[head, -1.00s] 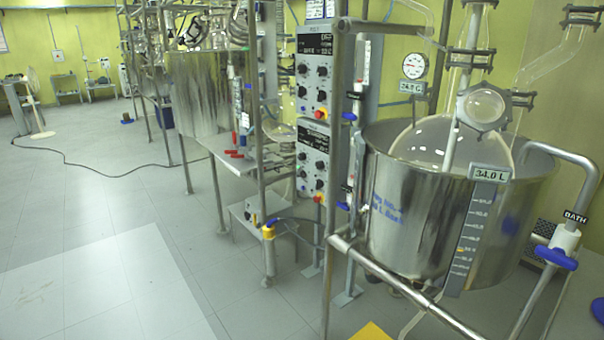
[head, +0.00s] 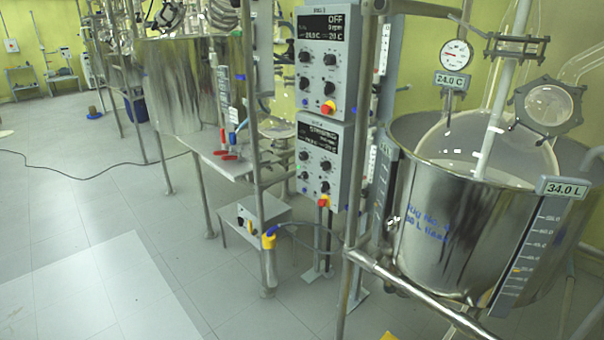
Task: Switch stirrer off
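Two grey control boxes are mounted one above the other on the metal frame in the middle of the head view. The upper control box (head: 327,62) has a dark display reading OFF, several black knobs and a red button on a yellow base at its lower right. The lower control box (head: 320,162) has a lit display too small to read, similar knobs and a red button on yellow. No stirrer is clearly visible. Neither of my grippers is in view.
A steel bath (head: 440,220) with a 34.0 L level scale stands at the right behind a metal rail. A round gauge (head: 456,54) reads 24.0 C. A second steel bath (head: 190,85) is at the left. Open tiled floor lies left, crossed by a black cable (head: 80,176).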

